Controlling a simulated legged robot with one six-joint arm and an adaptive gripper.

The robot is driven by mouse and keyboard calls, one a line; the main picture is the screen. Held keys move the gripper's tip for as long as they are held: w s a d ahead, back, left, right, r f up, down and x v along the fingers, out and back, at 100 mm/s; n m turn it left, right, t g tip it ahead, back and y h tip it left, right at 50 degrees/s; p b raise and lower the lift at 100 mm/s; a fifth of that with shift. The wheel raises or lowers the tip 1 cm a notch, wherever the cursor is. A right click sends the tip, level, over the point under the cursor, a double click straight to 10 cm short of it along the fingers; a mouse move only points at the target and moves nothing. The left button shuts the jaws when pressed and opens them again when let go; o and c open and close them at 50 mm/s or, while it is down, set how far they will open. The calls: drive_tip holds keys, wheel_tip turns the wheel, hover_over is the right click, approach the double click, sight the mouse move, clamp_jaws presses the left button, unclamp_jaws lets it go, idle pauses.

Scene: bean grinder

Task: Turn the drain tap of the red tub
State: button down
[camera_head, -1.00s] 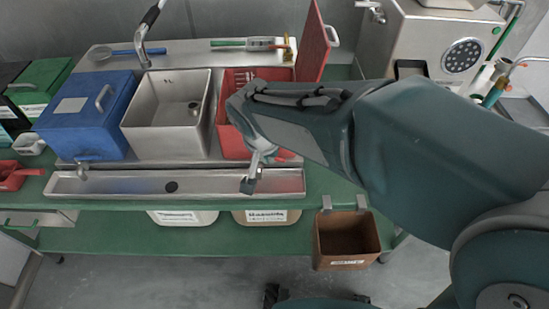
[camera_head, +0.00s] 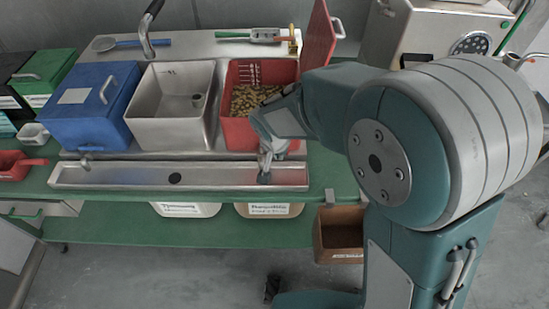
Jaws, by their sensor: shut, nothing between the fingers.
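The red tub (camera_head: 234,132) stands at the right end of the steel sink unit. Its hinged red lid (camera_head: 317,42) is raised at the right, and light brown beans (camera_head: 250,97) lie inside. My gripper (camera_head: 265,178) points down in front of the tub's front wall, over the steel trough (camera_head: 215,178). It is shut, with nothing seen in it. The red tub's drain tap cannot be made out; my gripper and wrist cover that part of the front. Whether they touch the tap cannot be told.
A blue lidded tub (camera_head: 88,125) with a small tap (camera_head: 86,163) stands at left. An open steel basin (camera_head: 165,132) is between the tubs. A brown bin (camera_head: 326,240) hangs below the bench at right. A steel machine (camera_head: 425,35) stands behind my arm.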

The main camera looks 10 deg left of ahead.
drive_tip(key=shift+w, duration=0.15)
drive_tip(key=shift+w+d, duration=0.3)
drive_tip(key=shift+w, duration=0.4)
drive_tip(key=shift+s, duration=0.1)
